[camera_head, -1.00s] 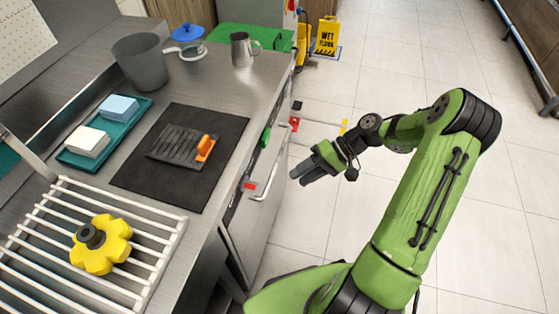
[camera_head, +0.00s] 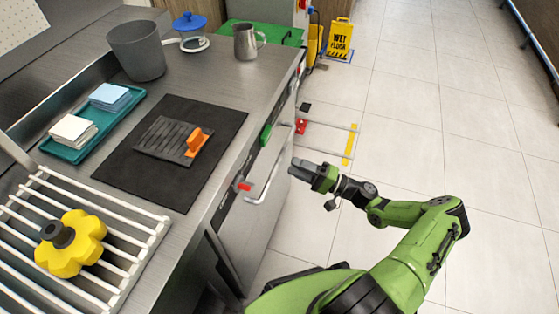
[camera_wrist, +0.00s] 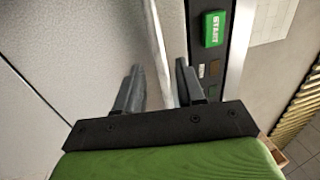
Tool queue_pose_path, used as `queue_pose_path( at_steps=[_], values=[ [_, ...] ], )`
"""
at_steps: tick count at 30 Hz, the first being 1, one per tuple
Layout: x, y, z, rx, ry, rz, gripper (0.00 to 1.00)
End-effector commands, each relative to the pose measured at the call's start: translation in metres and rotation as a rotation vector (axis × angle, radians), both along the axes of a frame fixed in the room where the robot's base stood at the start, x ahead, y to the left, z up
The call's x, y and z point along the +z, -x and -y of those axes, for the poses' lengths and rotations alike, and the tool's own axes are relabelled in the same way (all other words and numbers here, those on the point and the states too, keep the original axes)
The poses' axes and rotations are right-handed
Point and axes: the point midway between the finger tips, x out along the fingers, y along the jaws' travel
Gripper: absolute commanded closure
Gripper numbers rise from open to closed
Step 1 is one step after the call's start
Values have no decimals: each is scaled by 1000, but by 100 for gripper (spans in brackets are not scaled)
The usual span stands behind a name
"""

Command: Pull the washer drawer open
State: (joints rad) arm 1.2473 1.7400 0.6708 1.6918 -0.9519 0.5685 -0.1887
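The washer front (camera_head: 245,235) is a light grey panel under the counter edge, with a white bar handle (camera_head: 272,180) along it. In the head view, my gripper (camera_head: 292,168) is at the floor side of the handle, close to its far part. In the wrist view, my gripper (camera_wrist: 160,88) is open, with two grey fingers apart. The pale handle bar (camera_wrist: 157,45) runs between them in the picture; whether it lies within their reach in depth, I cannot tell. The drawer looks shut. A green START button (camera_wrist: 214,28) is beside the right finger; it also shows in the head view (camera_head: 266,135).
A red switch (camera_head: 243,186) sits on the panel near the handle. The steel counter (camera_head: 225,80) above holds a black mat (camera_head: 120,165), a teal tray (camera_head: 70,152), a rack and cups. A yellow wet-floor sign (camera_head: 339,40) stands at the back. Tiled floor (camera_head: 420,120) is clear to the right.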

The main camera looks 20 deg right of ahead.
Motion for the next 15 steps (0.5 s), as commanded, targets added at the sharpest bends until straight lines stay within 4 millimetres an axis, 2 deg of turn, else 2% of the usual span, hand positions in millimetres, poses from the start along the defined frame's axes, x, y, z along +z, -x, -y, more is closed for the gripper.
queue_pose_path(
  at_steps=[3,6,10,15],
  values=[
    [4,-16,-24,5,-1,1,62],
    [8,-27,-38,4,0,1,62],
    [11,-34,-48,2,1,0,62],
    [12,-36,-50,0,1,-1,62]
  ],
)
